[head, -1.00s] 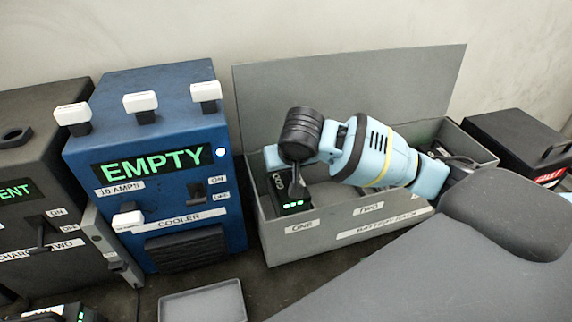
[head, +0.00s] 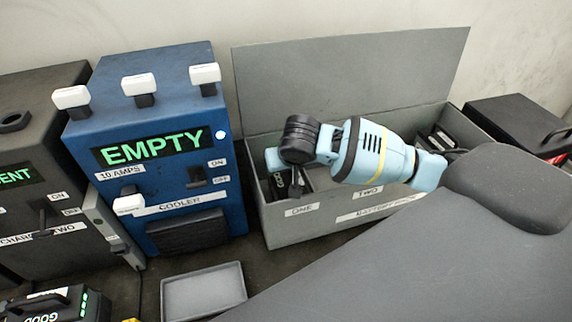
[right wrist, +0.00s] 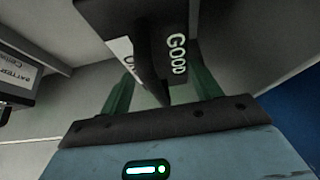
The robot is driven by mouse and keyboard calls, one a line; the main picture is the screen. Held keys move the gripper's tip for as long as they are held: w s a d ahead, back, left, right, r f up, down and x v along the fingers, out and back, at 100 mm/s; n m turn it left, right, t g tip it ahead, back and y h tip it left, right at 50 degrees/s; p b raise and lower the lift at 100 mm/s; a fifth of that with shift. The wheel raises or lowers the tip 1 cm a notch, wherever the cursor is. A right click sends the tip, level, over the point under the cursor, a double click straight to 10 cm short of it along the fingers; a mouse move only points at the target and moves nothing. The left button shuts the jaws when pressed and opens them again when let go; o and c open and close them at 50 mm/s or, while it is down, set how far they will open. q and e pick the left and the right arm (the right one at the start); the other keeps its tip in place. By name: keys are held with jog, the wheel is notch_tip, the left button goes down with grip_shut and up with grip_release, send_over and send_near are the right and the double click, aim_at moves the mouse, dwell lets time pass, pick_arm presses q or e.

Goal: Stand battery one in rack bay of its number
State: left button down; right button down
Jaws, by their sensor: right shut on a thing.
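The grey battery rack (head: 330,222) stands right of the blue cooler, its front labelled ONE and TWO. My right gripper (head: 291,178) reaches over bay ONE and is shut on a dark battery (head: 280,183) marked GOOD. The battery's lower part is hidden behind the rack's front wall. I cannot tell whether it touches the bay floor. In the right wrist view the battery (right wrist: 150,40) sits between the green fingers of my right gripper (right wrist: 165,88). My left gripper is not in view.
The blue cooler (head: 150,130) reads EMPTY. A dark charger (head: 30,180) stands at the far left, with another GOOD battery (head: 55,303) in front. An empty grey tray (head: 203,290) lies before the rack. A black case (head: 515,130) stands at right.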

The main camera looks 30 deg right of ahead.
jog(key=shift+w, duration=0.1)
dwell(0.3)
jog(key=shift+c, duration=1.6)
grip_release()
jog(key=shift+f, duration=0.3)
jog(key=shift+r, duration=0.25)
jog(key=v, duration=1.2)
jog(key=shift+r, duration=0.35)
